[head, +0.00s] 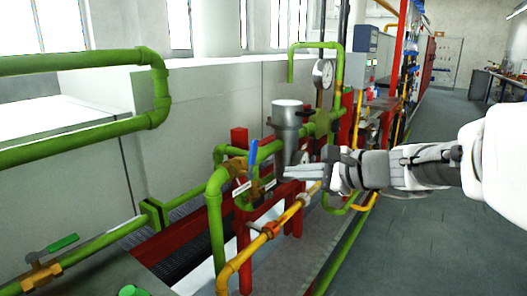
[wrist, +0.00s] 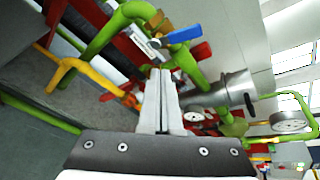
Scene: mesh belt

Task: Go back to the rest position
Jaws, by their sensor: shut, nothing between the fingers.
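My gripper (head: 306,172) reaches in from the right in the head view, with its fingers pointing left. It also shows in the wrist view (wrist: 161,75), where the two fingers lie together with nothing between them. In the head view it is in front of the pipework, near a grey metal cylinder (head: 287,122) and a blue valve handle (head: 253,155). The blue handle also shows beyond the fingertips in the wrist view (wrist: 186,35). I cannot tell how far the fingertips are from the pipes.
Green pipes (head: 216,215), a yellow pipe (head: 243,254) and red supports (head: 200,232) crowd the area left of and below my gripper. A round gauge (head: 323,73) stands behind. A green-handled valve (head: 62,243) is at lower left. Grey floor (head: 430,240) lies open at right.

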